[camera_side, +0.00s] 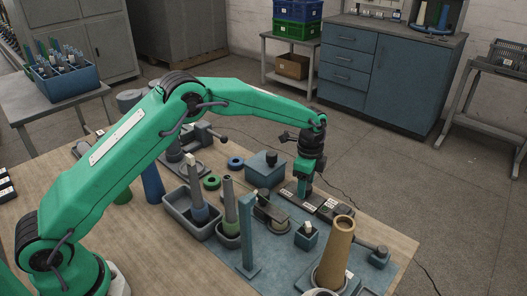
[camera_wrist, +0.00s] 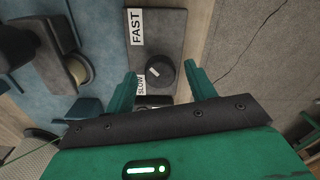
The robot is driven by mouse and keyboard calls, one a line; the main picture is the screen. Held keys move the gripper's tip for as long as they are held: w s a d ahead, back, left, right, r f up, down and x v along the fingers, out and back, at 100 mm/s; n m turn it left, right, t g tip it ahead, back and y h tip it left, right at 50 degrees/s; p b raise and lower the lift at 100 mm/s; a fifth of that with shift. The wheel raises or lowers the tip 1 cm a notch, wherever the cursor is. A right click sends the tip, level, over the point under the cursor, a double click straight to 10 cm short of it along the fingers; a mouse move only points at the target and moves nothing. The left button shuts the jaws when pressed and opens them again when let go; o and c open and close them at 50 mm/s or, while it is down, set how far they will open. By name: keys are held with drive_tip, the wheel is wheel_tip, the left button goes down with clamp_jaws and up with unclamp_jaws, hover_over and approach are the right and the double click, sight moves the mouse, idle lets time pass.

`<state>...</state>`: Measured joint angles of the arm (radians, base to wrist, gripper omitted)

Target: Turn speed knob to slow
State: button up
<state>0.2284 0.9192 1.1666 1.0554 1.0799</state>
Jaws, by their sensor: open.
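The speed knob (camera_wrist: 160,76) is a dark round dial on a grey panel (camera_wrist: 172,30) in the wrist view. A white FAST label (camera_wrist: 136,26) lies above it and to the left, and a white SLOW label (camera_wrist: 141,85) lies just left of it. My gripper (camera_wrist: 160,72) is open, with one green finger on each side of the knob. I cannot tell whether either finger touches it, nor where the knob points. In the side view my gripper (camera_side: 305,190) is down at the dark control panel (camera_side: 327,207), hiding the knob.
A blue-grey box (camera_side: 265,170) stands left of my gripper in the side view. A tan cone (camera_side: 336,252) stands in front, near the table's right corner. Trays with upright spindles (camera_side: 190,213) stand to the left. Bare wooden table (camera_side: 395,250) shows at the right edge.

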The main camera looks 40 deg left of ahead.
drive_tip(key=shift+c, duration=0.4)
drive_tip(key=c, duration=0.9)
drive_tip(key=shift+n, duration=0.4)
drive_tip(key=n, duration=0.8)
drive_tip(key=shift+n, duration=0.3)
drive_tip(key=n, duration=0.4)
drive_tip(key=shift+d+n, duration=0.1)
drive_tip(key=shift+n, duration=2.2)
